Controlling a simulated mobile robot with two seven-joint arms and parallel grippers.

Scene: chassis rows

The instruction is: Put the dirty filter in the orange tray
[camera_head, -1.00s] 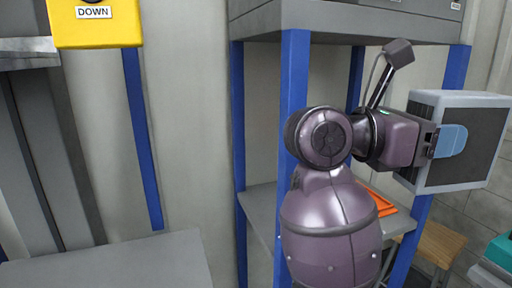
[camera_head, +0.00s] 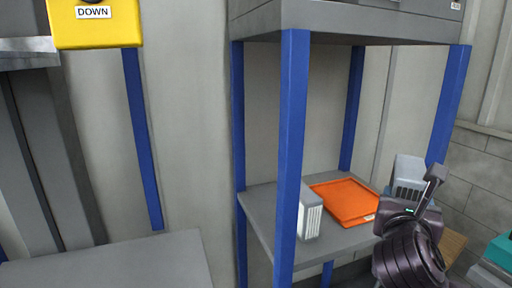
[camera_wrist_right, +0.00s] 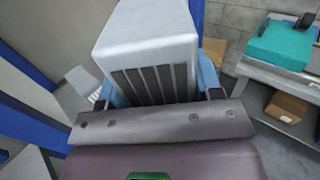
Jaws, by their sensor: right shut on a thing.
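The filter (camera_head: 409,168) with a dark grey grille, which looks like the dirty one, is held in my right gripper (camera_head: 405,199). In the right wrist view the filter (camera_wrist_right: 150,40) sits between the blue finger pads of the gripper (camera_wrist_right: 160,88), which is shut on it. The orange tray (camera_head: 345,198) lies on the lower shelf, left of the held filter, and its visible inside looks empty. My left gripper is not in view.
A second filter (camera_head: 311,218) with white slats stands on the shelf (camera_head: 268,212), left of the tray. Blue posts (camera_head: 291,150) frame the shelf. A teal object (camera_head: 499,251) is at the right edge. A grey surface (camera_head: 110,265) is at lower left.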

